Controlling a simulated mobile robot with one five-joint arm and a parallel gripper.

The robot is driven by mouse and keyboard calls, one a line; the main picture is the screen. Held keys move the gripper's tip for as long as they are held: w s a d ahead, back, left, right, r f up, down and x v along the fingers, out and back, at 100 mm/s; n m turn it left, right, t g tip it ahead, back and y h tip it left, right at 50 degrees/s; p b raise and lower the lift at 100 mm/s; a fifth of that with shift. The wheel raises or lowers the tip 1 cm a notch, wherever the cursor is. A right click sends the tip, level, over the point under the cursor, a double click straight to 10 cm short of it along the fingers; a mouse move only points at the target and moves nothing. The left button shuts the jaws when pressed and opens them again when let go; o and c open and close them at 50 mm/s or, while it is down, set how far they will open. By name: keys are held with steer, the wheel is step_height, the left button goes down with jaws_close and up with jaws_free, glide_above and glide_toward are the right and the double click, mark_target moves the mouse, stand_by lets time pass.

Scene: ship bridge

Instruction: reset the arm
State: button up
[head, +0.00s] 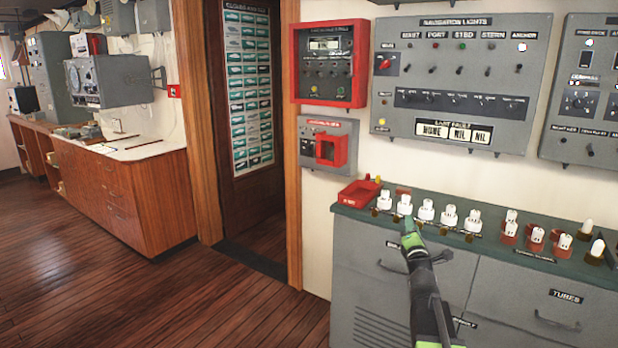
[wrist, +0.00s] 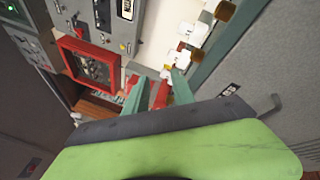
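My arm reaches up from the lower right of the head view, and my gripper (head: 409,230) is at the front edge of the dark green counter (head: 362,215). It is close to a row of white tubes (head: 426,210); I cannot tell if it touches one. In the wrist view, the two green fingers of my gripper (wrist: 157,90) stand apart with nothing clearly held between them. The red tray (head: 358,193) shows behind that gap in the wrist view (wrist: 160,96). White tubes (wrist: 181,57) are just beyond the right finger.
Grey drawers (head: 530,300) stand under the counter. Grey switch panels (head: 455,70) and a red-framed panel (head: 330,62) are on the wall above. More tubes in brown sockets (head: 536,238) stand to the right. A doorway is at centre left, and the wooden floor (head: 150,290) is clear.

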steer(key=s+a+f+m+g+y, duration=0.2)
steer(key=a+f+m+g, duration=0.25)
steer(key=a+f, duration=0.65)
steer(key=s+a+f+m+g+y, duration=0.2)
steer(key=s+a+f+m+g, duration=0.65)
steer(key=s+f, duration=0.4)
steer(key=s+a+f+m+g, duration=0.25)
steer(key=s+m+g, duration=0.45)
steer(key=s, duration=0.8)
step_height(320, 180, up, 14)
steer(key=m+t+p, duration=0.1)
steer(key=m+p, duration=0.1)
steer(key=p, duration=1.3)
steer(key=shift+s+d, duration=0.2)
steer(key=shift+d, duration=0.25)
steer(key=shift+r, duration=0.1)
